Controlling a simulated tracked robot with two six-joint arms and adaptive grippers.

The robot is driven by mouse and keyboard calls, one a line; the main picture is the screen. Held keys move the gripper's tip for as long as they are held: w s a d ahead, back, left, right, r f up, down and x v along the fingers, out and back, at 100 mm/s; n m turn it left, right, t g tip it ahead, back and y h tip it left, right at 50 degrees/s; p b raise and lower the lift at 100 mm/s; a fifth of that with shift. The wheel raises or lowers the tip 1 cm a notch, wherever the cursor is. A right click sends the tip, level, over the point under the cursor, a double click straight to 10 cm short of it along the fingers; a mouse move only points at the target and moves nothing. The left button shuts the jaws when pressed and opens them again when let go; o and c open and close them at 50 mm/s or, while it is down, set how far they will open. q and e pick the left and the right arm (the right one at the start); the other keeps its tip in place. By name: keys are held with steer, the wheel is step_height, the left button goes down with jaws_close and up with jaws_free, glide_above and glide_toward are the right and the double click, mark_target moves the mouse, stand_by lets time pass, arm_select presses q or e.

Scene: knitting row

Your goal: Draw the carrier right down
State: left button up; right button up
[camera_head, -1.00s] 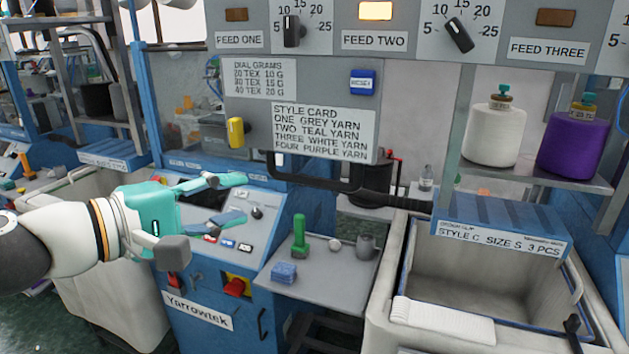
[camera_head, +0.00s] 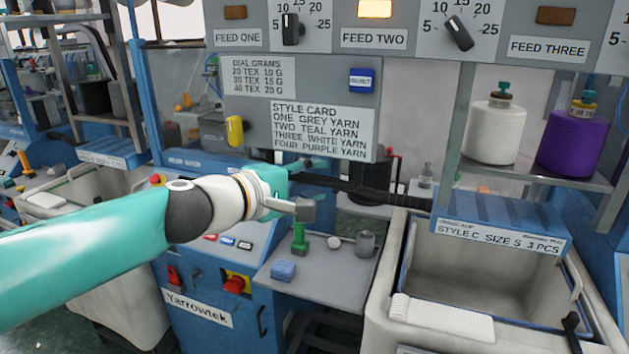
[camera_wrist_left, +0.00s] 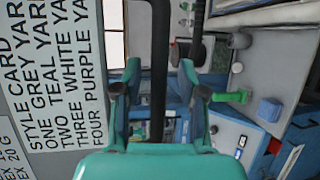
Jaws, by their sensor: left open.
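My left gripper (camera_head: 284,182) is at the bar's left part, and my gripper and wrist hide that end in the head view. In the left wrist view my left gripper (camera_wrist_left: 160,88) is open, and a black bar (camera_wrist_left: 159,60) lines up in the gap between its fingers. I cannot tell whether it lies fully between them in depth. No contact shows. My right gripper is not in view.
The control panel (camera_head: 418,50) hangs just above the bar. Below stands a grey shelf (camera_head: 325,280) with a green-handled tool (camera_head: 299,238), a blue block (camera_head: 283,271) and small weights. An open bin (camera_head: 398,270) is at right. White (camera_head: 494,135) and purple (camera_head: 573,143) yarn cones stand on a rack.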

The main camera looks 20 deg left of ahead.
arm_select(q)
steer(key=shift+w, duration=0.1)
jaws_close()
steer(key=shift+d, duration=0.1)
steer(key=shift+f, duration=0.1)
